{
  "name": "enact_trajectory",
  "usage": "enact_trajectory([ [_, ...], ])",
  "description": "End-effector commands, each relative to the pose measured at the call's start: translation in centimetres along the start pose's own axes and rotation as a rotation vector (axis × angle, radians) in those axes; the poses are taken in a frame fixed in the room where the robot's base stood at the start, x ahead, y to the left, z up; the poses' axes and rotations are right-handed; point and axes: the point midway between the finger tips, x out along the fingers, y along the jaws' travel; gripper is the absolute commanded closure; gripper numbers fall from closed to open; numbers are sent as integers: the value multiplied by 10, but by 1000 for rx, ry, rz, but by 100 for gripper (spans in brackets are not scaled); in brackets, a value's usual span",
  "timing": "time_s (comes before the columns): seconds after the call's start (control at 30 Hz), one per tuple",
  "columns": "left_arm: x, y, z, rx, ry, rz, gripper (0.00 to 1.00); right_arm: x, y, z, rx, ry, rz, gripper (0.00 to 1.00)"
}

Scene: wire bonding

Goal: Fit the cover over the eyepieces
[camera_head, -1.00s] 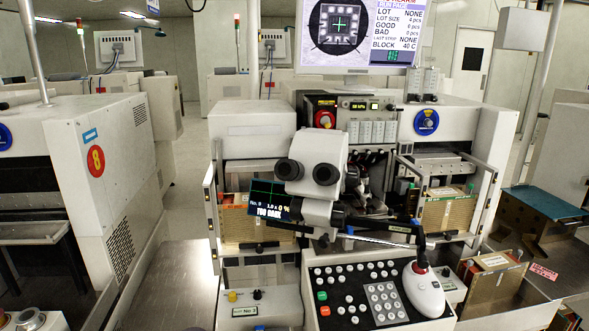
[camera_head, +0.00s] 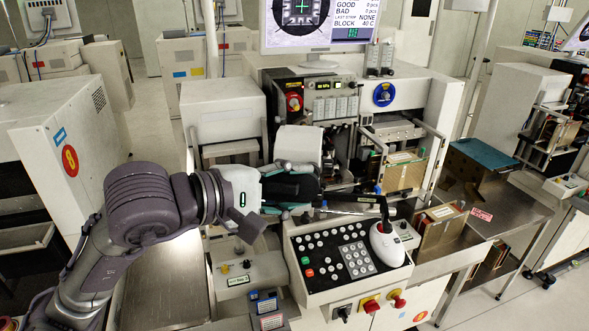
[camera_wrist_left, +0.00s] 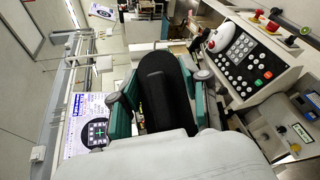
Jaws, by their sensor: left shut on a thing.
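My left gripper (camera_head: 288,186) reaches in from the left to the front of the white microscope head (camera_head: 298,143). It is shut on a black rounded cover (camera_wrist_left: 162,88), which lies between its teal fingers in the left wrist view; the fingertips (camera_wrist_left: 164,82) are on either side of it. In the head view the dark cover (camera_head: 292,184) is just below the microscope head. The eyepieces are hidden behind my gripper and the cover. I cannot tell whether the cover is around them or only in front of them. My right gripper is not in view.
The button panel (camera_head: 345,255) with a white mouse-shaped handle (camera_head: 386,243) stands just below and right of my gripper. A dark bar (camera_head: 350,197) runs above the panel. A magazine of brown plates (camera_head: 405,176) is at right. The steel bench (camera_head: 165,285) is clear.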

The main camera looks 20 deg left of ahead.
Motion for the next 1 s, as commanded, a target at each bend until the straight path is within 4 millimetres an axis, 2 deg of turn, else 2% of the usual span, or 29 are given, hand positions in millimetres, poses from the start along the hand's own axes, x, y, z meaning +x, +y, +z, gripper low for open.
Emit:
enact_trajectory([
  [0.37,-1,2,1,5,-2,5,80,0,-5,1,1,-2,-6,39],
  [0.53,-1,0,0,6,1,7,80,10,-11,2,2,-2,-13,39],
  [1.0,30,0,-30,3,0,5,80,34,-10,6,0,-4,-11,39],
])
